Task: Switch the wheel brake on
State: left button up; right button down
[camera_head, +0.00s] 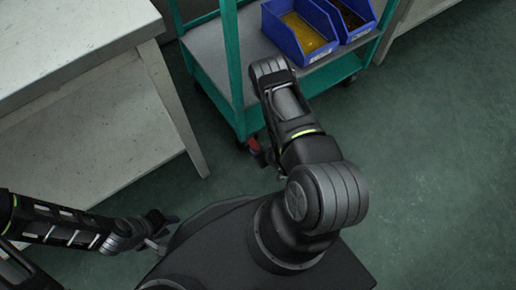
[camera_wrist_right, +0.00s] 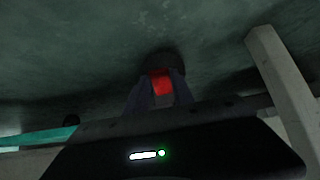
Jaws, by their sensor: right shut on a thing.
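The teal cart (camera_head: 238,70) stands at the top middle of the head view. Its red brake lever (camera_head: 254,146) shows low at the cart's near corner, by a dark wheel (camera_head: 240,138). In the right wrist view the red lever (camera_wrist_right: 161,80) sits between the fingers of my right gripper (camera_wrist_right: 158,92), which is shut on it. The dark wheel (camera_wrist_right: 166,60) is just behind it there. In the head view my right arm hides most of that gripper. My left gripper (camera_head: 162,233) is empty at the lower left, its fingers apart, away from the cart.
Blue bins (camera_head: 300,50) stand on the cart's shelf. A pale workbench (camera_head: 70,50) with a lower shelf and a leg fills the left. The green floor (camera_head: 430,150) is clear on the right.

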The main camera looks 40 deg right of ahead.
jog(key=shift+s+f+t+b, duration=0.1)
jog(key=shift+f+t+b, duration=0.3)
jog(key=shift+f, duration=0.25)
jog(key=shift+r+t, duration=0.15)
jog(key=shift+t, duration=0.25)
pick_arm(q)
notch_tip(320, 180, down, 2)
jog(key=shift+w, duration=0.15)
pick_arm(e)
jog(key=c, duration=1.1)
grip_release()
jog(key=shift+r, duration=0.1)
